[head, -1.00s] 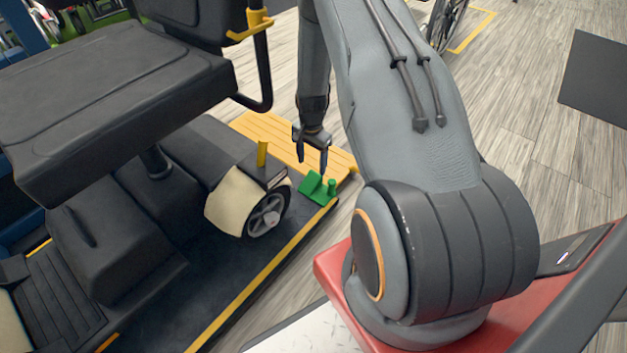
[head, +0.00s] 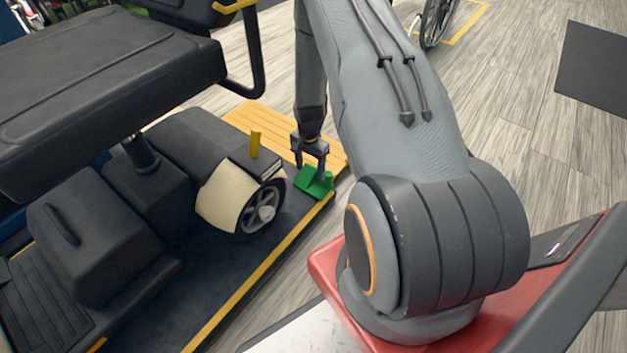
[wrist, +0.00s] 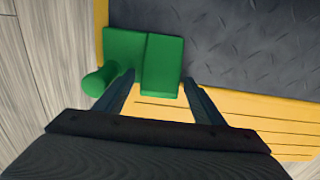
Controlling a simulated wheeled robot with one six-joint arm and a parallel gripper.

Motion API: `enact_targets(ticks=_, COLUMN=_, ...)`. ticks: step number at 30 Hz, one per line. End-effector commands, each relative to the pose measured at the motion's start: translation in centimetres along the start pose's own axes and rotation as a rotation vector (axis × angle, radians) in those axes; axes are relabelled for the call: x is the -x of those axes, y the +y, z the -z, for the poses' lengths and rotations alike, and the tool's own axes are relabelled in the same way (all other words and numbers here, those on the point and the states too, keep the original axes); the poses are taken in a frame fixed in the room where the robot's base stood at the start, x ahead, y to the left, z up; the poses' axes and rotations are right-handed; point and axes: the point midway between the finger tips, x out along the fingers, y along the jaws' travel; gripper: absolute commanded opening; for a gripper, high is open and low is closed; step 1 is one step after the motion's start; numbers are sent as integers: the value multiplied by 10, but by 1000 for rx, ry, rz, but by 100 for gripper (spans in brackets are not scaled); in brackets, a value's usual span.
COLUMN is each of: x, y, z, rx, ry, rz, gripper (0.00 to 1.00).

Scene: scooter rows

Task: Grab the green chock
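The green chock (head: 314,181) lies at the corner of the dark scooter platform, beside the scooter's wheel (head: 262,212). My gripper (head: 310,168) points down at it from above. In the wrist view the chock (wrist: 163,62) shows as two green plates with a round knob (wrist: 97,80) on the left. My gripper (wrist: 159,78) is open there, its fingertips on either side of the near end of the right plate. A small gap shows by the left finger. Whether either finger touches the chock, I cannot tell.
The grey scooter (head: 105,70) stands on the platform left of my arm, its seat overhanging. A yellow post (head: 255,144) stands by the wheel. A yellow slatted ramp (head: 270,128) lies behind the gripper. Open wooden floor (head: 500,100) lies to the right.

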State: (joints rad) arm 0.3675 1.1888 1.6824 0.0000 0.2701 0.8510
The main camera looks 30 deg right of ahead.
Motion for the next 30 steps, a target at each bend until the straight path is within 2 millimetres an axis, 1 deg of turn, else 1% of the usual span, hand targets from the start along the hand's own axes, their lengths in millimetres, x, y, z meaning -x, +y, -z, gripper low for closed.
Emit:
enact_targets(ticks=1, x=0, y=0, z=0, rx=0, ry=0, rz=0, gripper=54)
enact_targets(ticks=5, x=0, y=0, z=0, rx=0, ry=0, rz=0, gripper=32)
enact_targets(ticks=6, x=0, y=0, z=0, rx=1, ry=0, rz=0, gripper=25)
enact_targets(ticks=9, x=0, y=0, z=0, rx=1, ry=0, rz=0, gripper=11)
enact_targets(ticks=14, x=0, y=0, z=0, rx=1, ry=0, rz=0, gripper=11)
enact_targets(ticks=17, x=4, y=0, z=0, rx=1, ry=0, rz=0, gripper=11)
enact_targets(ticks=20, x=16, y=-1, z=0, rx=1, ry=2, rz=2, gripper=11)
enact_targets(ticks=27, x=63, y=0, z=0, rx=1, ry=2, rz=2, gripper=11)
enact_targets(ticks=30, x=80, y=0, z=0, rx=1, ry=1, rz=1, gripper=11)
